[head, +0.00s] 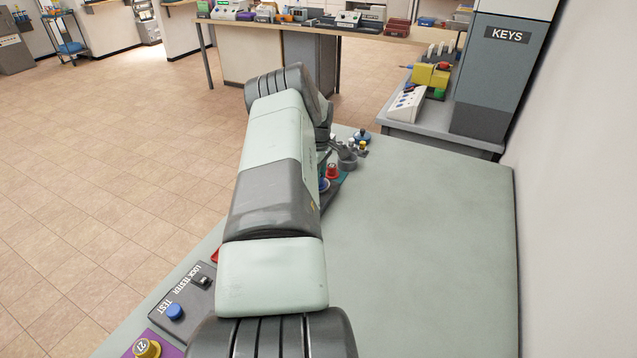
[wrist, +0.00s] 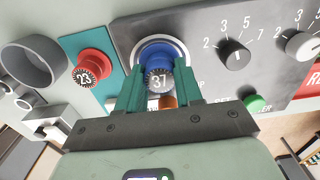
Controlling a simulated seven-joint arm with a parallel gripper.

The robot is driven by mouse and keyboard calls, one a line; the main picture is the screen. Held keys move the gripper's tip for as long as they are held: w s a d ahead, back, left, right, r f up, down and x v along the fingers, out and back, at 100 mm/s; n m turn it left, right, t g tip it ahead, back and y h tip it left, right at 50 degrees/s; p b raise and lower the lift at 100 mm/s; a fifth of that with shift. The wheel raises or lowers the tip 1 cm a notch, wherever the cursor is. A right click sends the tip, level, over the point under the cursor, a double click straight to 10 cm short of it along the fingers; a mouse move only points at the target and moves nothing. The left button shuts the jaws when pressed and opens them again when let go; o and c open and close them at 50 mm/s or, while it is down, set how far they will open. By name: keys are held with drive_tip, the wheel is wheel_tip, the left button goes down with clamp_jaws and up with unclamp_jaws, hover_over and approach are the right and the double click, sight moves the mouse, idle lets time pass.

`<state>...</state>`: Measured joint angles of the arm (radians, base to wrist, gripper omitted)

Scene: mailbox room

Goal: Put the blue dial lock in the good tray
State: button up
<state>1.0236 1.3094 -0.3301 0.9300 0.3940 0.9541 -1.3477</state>
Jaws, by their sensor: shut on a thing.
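The blue dial lock (wrist: 158,58), with 37 on its face, is between the teal fingers of my gripper (wrist: 155,92) in the wrist view. My gripper is shut on it. The lock is at a round pale ring on a dark dial panel; I cannot tell whether it is seated or lifted. A bit of the blue lock (head: 324,185) shows beside my arm in the head view, where my gripper is hidden. No tray label is readable. A teal tray (wrist: 104,92) holding a red dial lock (wrist: 92,66) marked 23 lies left of my gripper in the wrist view.
The dial panel (wrist: 205,50) has knobs and a green button (wrist: 254,103). A grey cylinder cup (wrist: 35,62) stands left. In the head view, a lock tester (head: 186,300) and a yellow dial lock (head: 146,348) on purple are lower left. The table's right side (head: 430,250) is clear.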

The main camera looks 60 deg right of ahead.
drive_tip(key=shift+r, duration=2.25)
drive_tip(key=a, duration=0.3)
drive_tip(key=w+a, duration=0.1)
drive_tip(key=a, duration=0.3)
drive_tip(key=a+f, duration=0.1)
drive_tip(key=a, duration=0.3)
drive_tip(key=shift+w+a, duration=0.2)
drive_tip(key=shift+w, duration=0.15)
drive_tip(key=shift+s+a+f, duration=0.35)
drive_tip(key=shift+a+f, duration=0.3)
drive_tip(key=shift+a, duration=1.85)
drive_tip(key=shift+s+a+f, duration=0.3)
drive_tip(key=shift+a+f, duration=0.4)
drive_tip(key=shift+a, duration=1.85)
drive_tip(key=shift+s+a+f, duration=0.35)
drive_tip(key=shift+a+f, duration=0.3)
drive_tip(key=shift+a, duration=1.85)
drive_tip(key=shift+f, duration=0.25)
drive_tip(key=shift+f, duration=0.9)
